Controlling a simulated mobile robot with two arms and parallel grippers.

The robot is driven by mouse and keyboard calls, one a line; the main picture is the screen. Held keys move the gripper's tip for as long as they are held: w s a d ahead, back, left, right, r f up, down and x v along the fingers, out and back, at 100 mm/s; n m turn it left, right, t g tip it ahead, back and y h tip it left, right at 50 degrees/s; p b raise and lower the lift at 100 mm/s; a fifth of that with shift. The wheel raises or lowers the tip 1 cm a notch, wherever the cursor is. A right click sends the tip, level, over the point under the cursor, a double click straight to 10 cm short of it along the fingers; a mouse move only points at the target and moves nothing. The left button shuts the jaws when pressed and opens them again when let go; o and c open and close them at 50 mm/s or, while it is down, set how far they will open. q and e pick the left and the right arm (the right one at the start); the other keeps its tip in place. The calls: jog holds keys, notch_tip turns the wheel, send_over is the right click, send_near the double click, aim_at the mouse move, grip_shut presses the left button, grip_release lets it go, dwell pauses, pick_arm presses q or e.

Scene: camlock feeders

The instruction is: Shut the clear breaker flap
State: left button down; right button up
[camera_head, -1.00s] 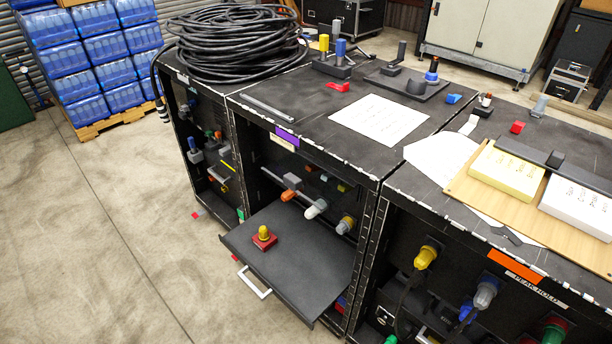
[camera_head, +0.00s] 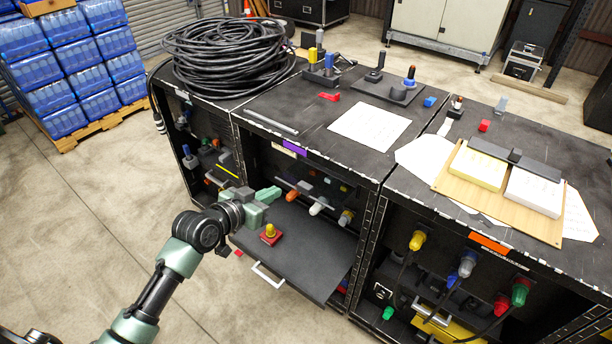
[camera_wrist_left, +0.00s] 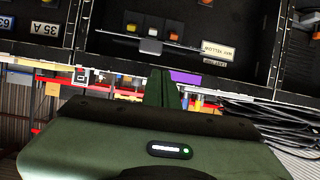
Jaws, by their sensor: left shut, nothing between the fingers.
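I cannot make out the clear breaker flap for certain in either view. The middle black cabinet (camera_head: 375,178) has an open front. Inside are a thin grey rail (camera_head: 303,188) and orange, white and yellow-tipped connectors. My left gripper (camera_head: 270,199) is shut and empty, in front of this opening at its left side. In the head view it appears just above the pulled-out shelf's left corner. In the left wrist view its green fingers (camera_wrist_left: 165,88) point toward a dark panel with connectors and upside-down labels. My right gripper is not in view.
A black shelf (camera_head: 318,258) with a white handle (camera_head: 268,276) sticks out below the opening. Coiled cable (camera_head: 225,55), papers (camera_head: 370,127) and small parts lie on the cabinet tops.

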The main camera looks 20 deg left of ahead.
pick_arm(q)
notch_tip(320, 180, up, 4)
jog(key=d, duration=0.2)
jog(key=p, duration=0.2)
send_over(300, 183)
jog(key=s, duration=0.3)
notch_tip(300, 183, down, 2)
jog(key=f, duration=0.1)
jog(key=shift+m+h, duration=0.4)
jog(key=f, duration=0.4)
jog(key=shift+w+d, duration=0.3)
jog(key=shift+w, duration=0.1)
jog(key=shift+f, duration=0.1)
